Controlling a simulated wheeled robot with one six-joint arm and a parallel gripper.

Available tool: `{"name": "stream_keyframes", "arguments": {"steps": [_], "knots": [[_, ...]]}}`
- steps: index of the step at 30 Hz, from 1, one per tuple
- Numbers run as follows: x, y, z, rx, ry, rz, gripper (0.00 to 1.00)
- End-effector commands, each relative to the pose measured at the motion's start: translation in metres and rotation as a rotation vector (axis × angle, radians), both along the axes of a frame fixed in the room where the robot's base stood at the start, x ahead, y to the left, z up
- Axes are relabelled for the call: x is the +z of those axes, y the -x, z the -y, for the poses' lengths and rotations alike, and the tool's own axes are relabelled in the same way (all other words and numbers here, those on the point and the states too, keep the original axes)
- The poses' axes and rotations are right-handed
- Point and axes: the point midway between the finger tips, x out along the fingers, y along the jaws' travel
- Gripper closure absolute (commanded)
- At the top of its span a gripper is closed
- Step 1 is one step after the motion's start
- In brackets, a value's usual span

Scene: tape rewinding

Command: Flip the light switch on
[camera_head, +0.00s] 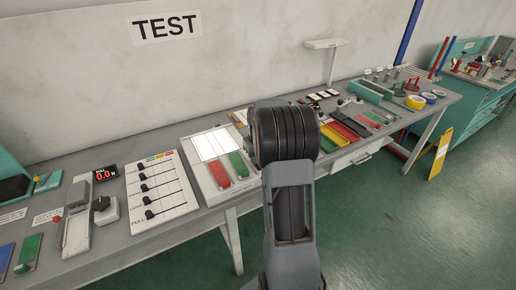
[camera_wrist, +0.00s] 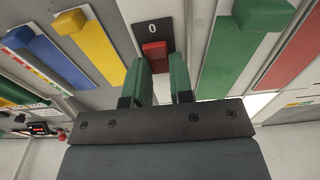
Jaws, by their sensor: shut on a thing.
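The red switch (camera_wrist: 154,50) sits on a black plate marked "0" (camera_wrist: 151,29) in the wrist view. My gripper (camera_wrist: 165,75) has two green fingers right at the switch, with a small gap between them. It is shut on the red switch, whose lower part is partly hidden by the left finger. In the head view my arm hides the fingers and the switch. The light box with a bright white panel (camera_head: 212,144) is left of my arm, with red (camera_head: 219,174) and green (camera_head: 238,164) blocks beside the panel.
In the wrist view a green bar (camera_wrist: 228,62) lies right of my fingers, and yellow (camera_wrist: 90,45) and blue (camera_wrist: 50,57) bars lie left. In the head view a slider panel (camera_head: 161,187) stands left of the light box.

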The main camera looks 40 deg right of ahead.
Motion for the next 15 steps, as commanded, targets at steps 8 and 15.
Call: {"name": "stream_keyframes", "arguments": {"steps": [8, 15], "knots": [[0.0006, -0.0027, 0.0005, 0.0, -0.013, -0.1, 1.0], [-0.0005, -0.0027, 0.0006, 0.0, -0.012, -0.101, 1.0]]}}
